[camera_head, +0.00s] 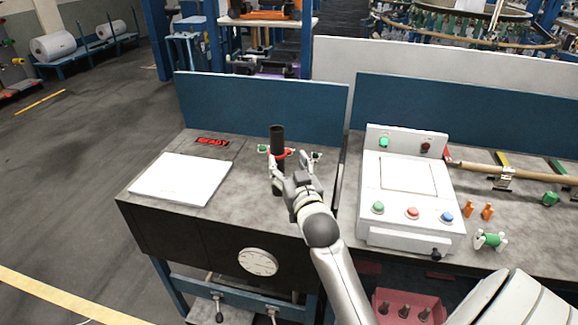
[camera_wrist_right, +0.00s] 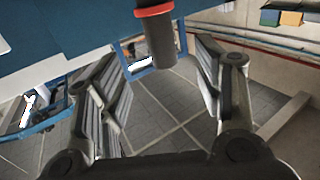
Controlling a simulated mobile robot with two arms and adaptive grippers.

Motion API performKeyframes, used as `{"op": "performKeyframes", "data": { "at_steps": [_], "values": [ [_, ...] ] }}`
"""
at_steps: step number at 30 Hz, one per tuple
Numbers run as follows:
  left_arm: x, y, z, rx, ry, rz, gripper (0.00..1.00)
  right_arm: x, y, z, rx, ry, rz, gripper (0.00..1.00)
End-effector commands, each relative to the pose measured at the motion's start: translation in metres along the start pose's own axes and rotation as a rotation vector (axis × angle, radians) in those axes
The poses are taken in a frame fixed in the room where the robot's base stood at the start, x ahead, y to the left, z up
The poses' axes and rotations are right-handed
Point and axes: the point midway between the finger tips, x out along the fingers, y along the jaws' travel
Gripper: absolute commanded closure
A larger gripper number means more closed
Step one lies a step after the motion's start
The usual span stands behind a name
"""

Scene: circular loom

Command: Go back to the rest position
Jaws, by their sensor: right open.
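My right gripper (camera_head: 291,168) is over the left grey worktop (camera_head: 225,215), close to a dark upright cylinder (camera_head: 277,138) with a red ring (camera_head: 281,155) low on it. In the right wrist view the gripper (camera_wrist_right: 157,55) has its two fingers spread wide apart. The dark cylinder (camera_wrist_right: 160,42) and its red ring (camera_wrist_right: 154,10) show between and beyond the fingertips, with clear gaps on both sides. Nothing is held in the fingers. In the head view the gripper partly hides the cylinder's foot. My left gripper is not in view.
A white flat panel (camera_head: 182,179) lies left on the worktop, beside a red READY sign (camera_head: 212,142). A white control box (camera_head: 405,199) with coloured buttons stands right. Blue panels (camera_head: 262,103) rise behind.

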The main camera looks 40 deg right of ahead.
Motion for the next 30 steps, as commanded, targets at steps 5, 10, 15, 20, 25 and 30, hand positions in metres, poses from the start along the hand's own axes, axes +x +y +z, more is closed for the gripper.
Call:
{"op": "performKeyframes", "data": {
  "at_steps": [5, 10, 15, 20, 25, 30],
  "values": [
    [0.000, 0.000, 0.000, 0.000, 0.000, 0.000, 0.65, -0.001, 0.000, 0.000, 0.000, 0.000, 0.000, 0.40],
    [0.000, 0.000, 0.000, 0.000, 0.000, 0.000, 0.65, -0.001, 0.000, 0.000, 0.000, 0.000, 0.000, 0.40],
    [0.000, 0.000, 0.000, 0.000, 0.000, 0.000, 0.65, -0.002, -0.001, 0.003, -0.003, -0.009, -0.002, 0.40],
    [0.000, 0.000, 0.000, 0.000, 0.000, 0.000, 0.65, -0.027, -0.013, 0.037, -0.037, -0.142, -0.033, 0.40],
    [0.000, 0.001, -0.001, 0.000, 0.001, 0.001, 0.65, -0.101, -0.040, 0.111, -0.121, -0.457, -0.120, 0.40],
    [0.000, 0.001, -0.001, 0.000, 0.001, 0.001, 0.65, -0.194, -0.058, 0.167, -0.209, -0.766, -0.224, 0.40]
  ]
}}
